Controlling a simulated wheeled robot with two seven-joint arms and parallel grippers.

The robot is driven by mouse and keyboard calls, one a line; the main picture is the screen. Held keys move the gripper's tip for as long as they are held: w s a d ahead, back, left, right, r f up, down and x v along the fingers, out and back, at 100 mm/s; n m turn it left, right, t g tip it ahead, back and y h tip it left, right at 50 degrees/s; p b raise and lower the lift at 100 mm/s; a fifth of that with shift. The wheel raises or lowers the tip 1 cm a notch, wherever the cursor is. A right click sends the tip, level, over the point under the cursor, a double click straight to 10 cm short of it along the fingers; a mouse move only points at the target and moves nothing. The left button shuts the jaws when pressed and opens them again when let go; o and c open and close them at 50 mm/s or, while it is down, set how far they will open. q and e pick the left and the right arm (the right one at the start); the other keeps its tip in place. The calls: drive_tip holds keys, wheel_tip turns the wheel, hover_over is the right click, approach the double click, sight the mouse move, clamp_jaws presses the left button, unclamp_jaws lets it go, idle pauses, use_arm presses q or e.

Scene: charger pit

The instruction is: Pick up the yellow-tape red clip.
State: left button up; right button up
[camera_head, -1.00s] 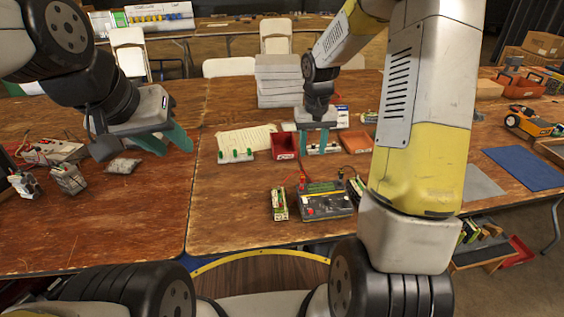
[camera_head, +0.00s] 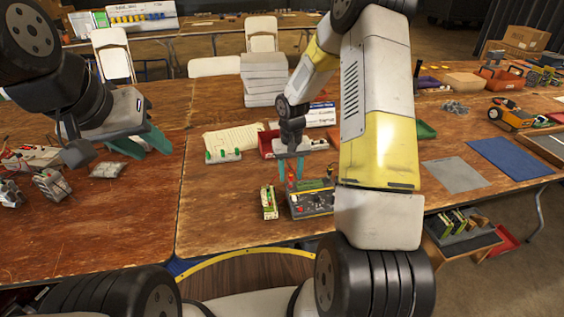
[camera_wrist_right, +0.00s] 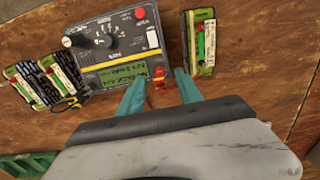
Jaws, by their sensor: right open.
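A small red clip with a yellow band (camera_wrist_right: 160,84) shows in the right wrist view, beside the lower right edge of a dark tester box (camera_wrist_right: 105,38). My right gripper (camera_wrist_right: 161,90) is open, its teal fingers pointing down on either side of the clip; I cannot tell whether they touch it. In the head view my right gripper (camera_head: 290,172) is over the back of the tester box (camera_head: 311,202), and the clip is hard to make out there. My left gripper (camera_head: 146,143) hangs over the left table with its teal fingers apart and empty.
A green-and-white battery module (camera_wrist_right: 201,40) lies right of the tester, and two more modules (camera_wrist_right: 40,82) lie left of it. A red bin (camera_head: 266,143), a white strip with green clips (camera_head: 223,155) and a blue mat (camera_head: 514,163) are on the table. Bare wood lies in front.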

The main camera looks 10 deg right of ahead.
sight(290, 173)
clamp_jaws()
drive_tip(key=shift+r, duration=0.45)
drive_tip(key=r, duration=0.3)
drive_tip(key=shift+s+a, duration=0.1)
drive_tip(key=shift+s, duration=0.2)
drive_tip(key=s+a+r, duration=0.1)
drive_tip(key=s+a, duration=0.2)
drive_tip(key=s, duration=1.2)
drive_tip(key=shift+a, duration=0.2)
